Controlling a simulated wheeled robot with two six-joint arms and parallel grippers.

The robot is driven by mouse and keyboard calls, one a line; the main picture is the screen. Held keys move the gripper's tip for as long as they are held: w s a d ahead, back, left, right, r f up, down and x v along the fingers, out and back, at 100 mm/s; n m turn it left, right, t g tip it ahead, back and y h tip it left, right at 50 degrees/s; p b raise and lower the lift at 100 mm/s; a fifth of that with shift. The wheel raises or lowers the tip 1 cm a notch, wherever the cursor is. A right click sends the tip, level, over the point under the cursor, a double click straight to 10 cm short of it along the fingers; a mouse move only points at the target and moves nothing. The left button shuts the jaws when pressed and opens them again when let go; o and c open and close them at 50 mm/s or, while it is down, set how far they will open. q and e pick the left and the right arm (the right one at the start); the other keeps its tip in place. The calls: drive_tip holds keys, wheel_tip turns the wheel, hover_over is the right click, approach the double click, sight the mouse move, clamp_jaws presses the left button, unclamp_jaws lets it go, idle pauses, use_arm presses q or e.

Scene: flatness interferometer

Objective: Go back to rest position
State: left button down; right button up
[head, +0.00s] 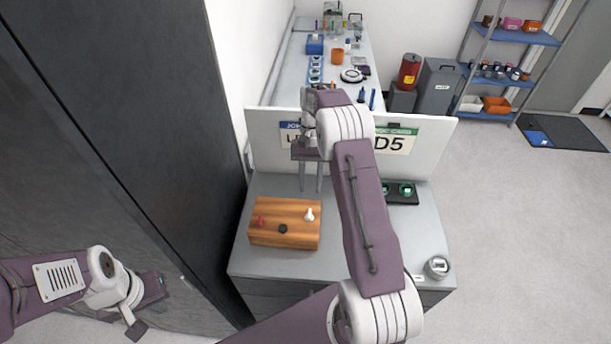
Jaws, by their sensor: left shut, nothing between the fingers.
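My left gripper (143,308) is at the lower left, in front of the dark cabinet and away from the bench. It is shut and holds nothing. My right arm reaches up across the bench from the bottom. Its gripper (311,178) points down behind the wooden block, near the upright panel. Its two fingers are apart, with nothing visible between them. The wooden block (270,242) lies on the bench (385,245) with a red, a black and a white knob on top.
A white panel (440,145) with signs stands along the bench's back, partly hidden by my right arm. A black tray (404,200) with green rings and a round gauge (437,267) are to the right. A tall dark cabinet (120,120) fills the left. Open floor (510,250) lies to the right.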

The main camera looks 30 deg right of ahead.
drive_tip(key=s+a+r+n+t+h+b, duration=0.1)
drive_tip(key=s+a+r+n+t+b, duration=0.1)
drive_tip(key=s+a+r+b, duration=0.45)
drive_tip(key=s+a+f+n+t+h+p, duration=0.1)
drive_tip(key=s+a+f+n+t, duration=0.2)
drive_tip(key=s+f, duration=0.6)
drive_tip(key=shift+s+a+f+n, duration=0.15)
drive_tip(key=shift+s+f+n, duration=0.15)
drive_tip(key=shift+f+n, duration=0.35)
drive_tip(key=shift+s+f, duration=0.1)
drive_tip(key=shift+s, duration=0.05)
